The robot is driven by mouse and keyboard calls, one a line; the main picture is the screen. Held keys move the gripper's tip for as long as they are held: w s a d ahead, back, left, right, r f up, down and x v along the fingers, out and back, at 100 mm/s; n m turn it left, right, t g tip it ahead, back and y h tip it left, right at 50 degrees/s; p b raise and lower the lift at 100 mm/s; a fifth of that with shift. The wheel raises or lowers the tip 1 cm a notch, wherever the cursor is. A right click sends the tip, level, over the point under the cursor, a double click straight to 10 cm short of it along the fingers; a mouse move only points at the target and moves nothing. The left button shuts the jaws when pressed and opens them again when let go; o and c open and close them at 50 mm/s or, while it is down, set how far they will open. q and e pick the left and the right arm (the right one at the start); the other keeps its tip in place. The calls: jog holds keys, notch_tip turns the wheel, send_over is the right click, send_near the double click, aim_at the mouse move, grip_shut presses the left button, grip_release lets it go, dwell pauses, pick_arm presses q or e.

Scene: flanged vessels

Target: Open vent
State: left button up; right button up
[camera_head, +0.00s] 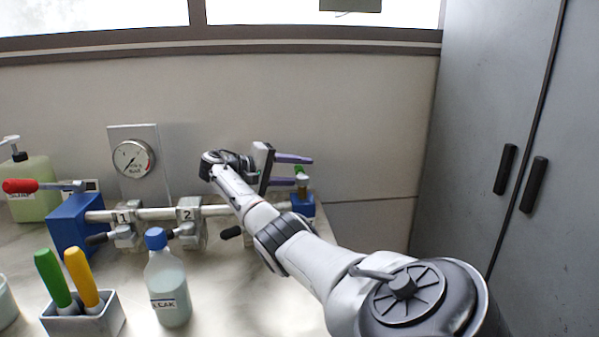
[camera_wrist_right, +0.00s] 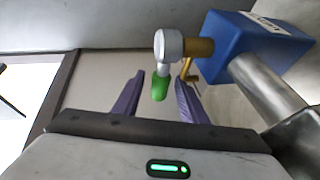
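A valve with a green-tipped lever (camera_wrist_right: 160,88), a round silver head (camera_wrist_right: 168,44) and a brass stem (camera_wrist_right: 199,46) sticks out of a blue end block (camera_wrist_right: 250,45). In the right wrist view the green tip appears between the open fingers (camera_wrist_right: 158,79); contact is not visible. The block's label is too small to read. My left gripper is out of view.
The pipe (camera_head: 155,214) carries valves labelled 1 (camera_head: 124,217) and 2 (camera_head: 188,214); my right arm hides part of it. A red-handled lever (camera_head: 20,186) and gauge (camera_head: 133,158) stand left. A bottle (camera_head: 168,290) and handle holder (camera_head: 85,318) stand in front. A grey cabinet (camera_head: 480,120) is right.

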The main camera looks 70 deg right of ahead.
jog(key=shift+w, duration=0.1)
pick_arm(q)
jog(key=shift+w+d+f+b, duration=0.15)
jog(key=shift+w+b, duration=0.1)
jog(key=shift+b, duration=0.35)
pick_arm(e)
jog(key=v, duration=1)
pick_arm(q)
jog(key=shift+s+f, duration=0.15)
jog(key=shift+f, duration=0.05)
pick_arm(e)
jog(key=shift+w+a, duration=0.1)
